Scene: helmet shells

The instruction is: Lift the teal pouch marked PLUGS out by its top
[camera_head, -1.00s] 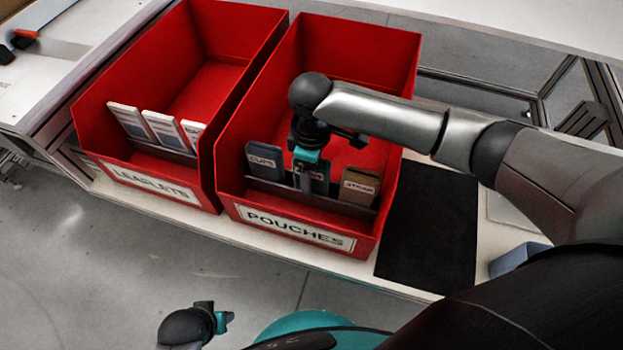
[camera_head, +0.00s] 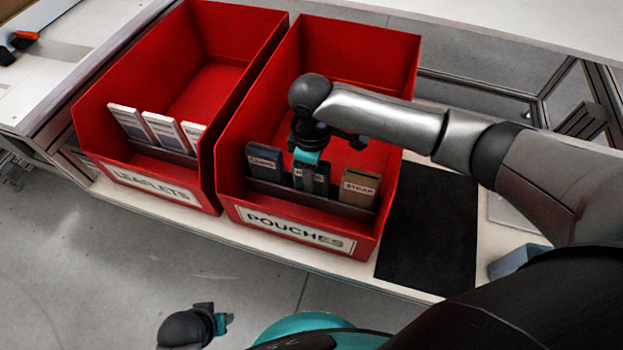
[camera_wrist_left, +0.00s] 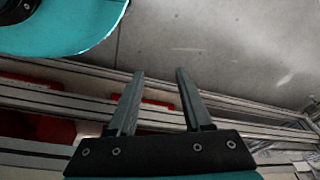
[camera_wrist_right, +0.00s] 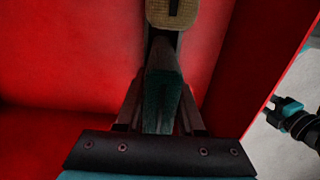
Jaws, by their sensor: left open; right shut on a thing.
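The teal pouch (camera_head: 319,179) stands in the middle of the row at the front of the red POUCHES bin, largely hidden behind my right gripper in the head view. In the right wrist view the dark teal pouch (camera_wrist_right: 162,95) sits between the two fingers. My right gripper (camera_head: 307,180) points down and is shut on the top of this pouch. Its printed label is mostly covered. My left gripper (camera_wrist_left: 158,85) is open and empty, away from the bins; in the head view it shows at the bottom (camera_head: 228,320).
A dark blue-grey pouch (camera_head: 265,160) stands left of the teal one and a brown STRAP pouch (camera_head: 359,188) right of it. The red bin walls (camera_head: 235,110) rise around them. A LEAFLETS bin (camera_head: 90,120) with white leaflets adjoins. A black mat (camera_head: 428,228) lies at right.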

